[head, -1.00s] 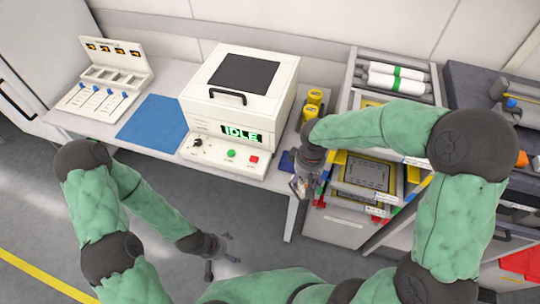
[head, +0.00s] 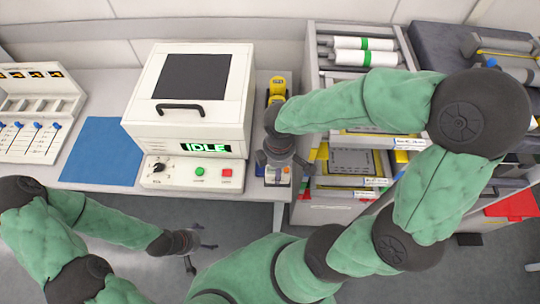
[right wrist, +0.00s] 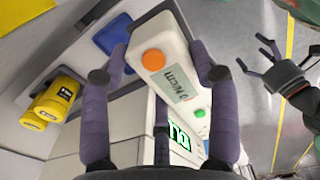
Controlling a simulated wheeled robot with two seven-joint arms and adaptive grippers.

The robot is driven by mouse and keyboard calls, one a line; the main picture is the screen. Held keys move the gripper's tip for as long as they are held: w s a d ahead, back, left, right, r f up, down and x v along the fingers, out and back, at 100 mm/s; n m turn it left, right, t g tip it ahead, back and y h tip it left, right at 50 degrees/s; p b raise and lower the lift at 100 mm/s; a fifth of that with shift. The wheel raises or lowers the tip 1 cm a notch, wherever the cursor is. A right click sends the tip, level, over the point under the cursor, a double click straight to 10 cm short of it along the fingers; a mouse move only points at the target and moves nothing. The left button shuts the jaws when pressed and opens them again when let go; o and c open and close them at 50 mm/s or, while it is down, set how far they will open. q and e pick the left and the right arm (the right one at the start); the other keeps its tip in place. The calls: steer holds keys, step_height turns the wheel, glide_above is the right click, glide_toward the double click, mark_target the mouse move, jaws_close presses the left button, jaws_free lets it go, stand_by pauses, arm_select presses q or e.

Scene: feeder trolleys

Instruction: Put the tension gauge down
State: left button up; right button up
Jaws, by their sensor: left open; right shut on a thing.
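The tension gauge (right wrist: 170,65) is a white block with an orange button and a small display. My right gripper (right wrist: 163,68) is shut on it, a finger on each side. In the head view the right gripper (head: 281,166) is at the front right end of the white table (head: 232,200), right of the machine, and mostly hides the gauge (head: 286,171). I cannot tell whether the gauge touches the table. A blue piece (right wrist: 113,33) lies beside it. My left gripper (head: 194,247) is open and empty, low in front of the table.
The white machine (head: 187,95) reading IDLE stands left of the right gripper. Yellow items (head: 277,88) stand behind it. A trolley (head: 318,205) with trays is close on the right. A blue mat (head: 103,152) on the table is clear.

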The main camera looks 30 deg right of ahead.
steer(key=w+d+f+b, duration=0.1)
steer(key=w+f, duration=0.1)
steer(key=w, duration=0.1)
steer(key=w+d+f+b, duration=0.1)
steer(key=w+f, duration=0.2)
steer(key=w+d+f+b, duration=0.1)
steer(key=w+f, duration=0.2)
steer(key=shift+w+d+b, duration=0.3)
steer(key=shift+w+b, duration=0.05)
steer(key=shift+w+f+b, duration=0.2)
steer(key=shift+f+b, duration=0.75)
steer(key=shift+f, duration=0.85)
steer(key=shift+f, duration=0.15)
steer(key=o, duration=1.6)
steer(key=shift+c, duration=0.2)
